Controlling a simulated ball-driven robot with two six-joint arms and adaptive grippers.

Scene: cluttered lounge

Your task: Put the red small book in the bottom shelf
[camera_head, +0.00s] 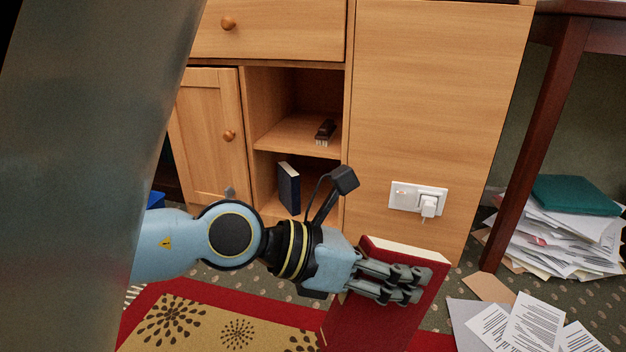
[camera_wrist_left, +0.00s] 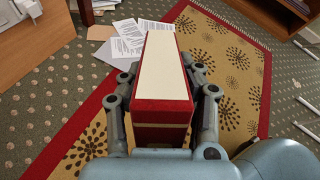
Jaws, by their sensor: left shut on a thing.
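The red book (camera_head: 372,322) is held by my left gripper (camera_head: 392,280) in front of the wooden cabinet, above the rug. In the left wrist view the book (camera_wrist_left: 163,70) stands between the two sets of fingers of the left gripper (camera_wrist_left: 163,110), with its cream page edge facing the camera. The bottom shelf (camera_head: 268,207) is an open compartment at the cabinet's lower middle, left of the gripper. A dark blue book (camera_head: 288,188) stands upright in it. My left arm hides part of this compartment. My right gripper is not in view.
The upper shelf (camera_head: 285,133) holds a small dark brush (camera_head: 325,131). A closed cabinet door (camera_head: 212,130) is left of the shelves. A white socket with a plug (camera_head: 428,205) sticks out of the side panel. Papers (camera_head: 530,325) lie on the floor at right, near a dark table leg (camera_head: 530,150).

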